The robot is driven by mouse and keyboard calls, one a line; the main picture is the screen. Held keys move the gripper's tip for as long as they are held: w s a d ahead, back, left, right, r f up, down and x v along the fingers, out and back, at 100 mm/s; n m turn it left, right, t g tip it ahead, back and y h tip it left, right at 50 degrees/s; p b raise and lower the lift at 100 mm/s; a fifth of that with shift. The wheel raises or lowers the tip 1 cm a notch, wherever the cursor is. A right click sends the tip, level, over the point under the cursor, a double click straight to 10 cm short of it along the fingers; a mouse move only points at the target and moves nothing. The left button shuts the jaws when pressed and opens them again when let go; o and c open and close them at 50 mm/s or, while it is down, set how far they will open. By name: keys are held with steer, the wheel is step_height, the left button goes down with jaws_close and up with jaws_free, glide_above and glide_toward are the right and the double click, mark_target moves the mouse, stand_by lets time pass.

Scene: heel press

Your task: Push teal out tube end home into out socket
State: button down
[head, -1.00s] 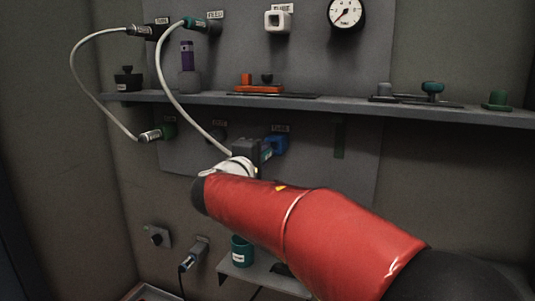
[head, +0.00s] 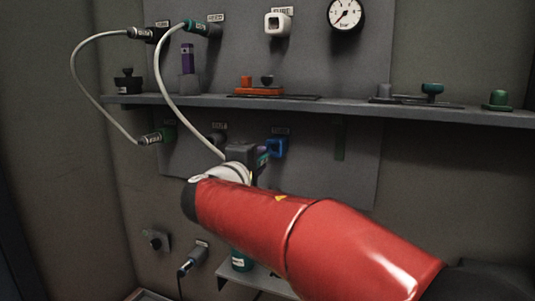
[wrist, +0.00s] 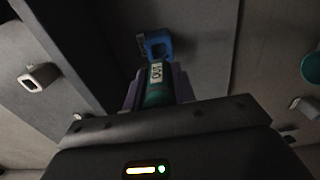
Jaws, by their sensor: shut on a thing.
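The teal out tube end (wrist: 157,85) is between the purple finger pads of my gripper (wrist: 155,92) in the wrist view. Its label, reading OUT, faces the camera. Its tip points at the blue socket (wrist: 155,45) and overlaps its lower edge there; I cannot tell whether they touch. In the head view my gripper (head: 262,155) is just left of the blue socket (head: 277,147). The held tube end is mostly hidden in the head view.
A shelf (head: 330,107) with small parts runs above my gripper. Another white tube (head: 78,75) loops at the left to a tube end (head: 150,139) at a green socket (head: 169,132).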

steer(key=shift+s, duration=0.1)
steer(key=shift+b+v, duration=0.4)
steer(key=shift+v, duration=0.45)
steer(key=w+a+p, duration=0.3)
steer(key=a+p, duration=0.1)
steer(key=a, duration=0.5)
steer(key=w+a+p, duration=0.3)
steer(key=a+p, duration=0.2)
steer(key=a, duration=0.4)
steer(key=shift+w, duration=0.25)
steer(key=shift+w+d, duration=0.1)
steer(key=shift+w, duration=0.05)
steer(key=shift+p+x, duration=0.8)
steer(key=shift+x, duration=1.55)
steer(key=shift+x, duration=1.4)
stand_by(1.1)
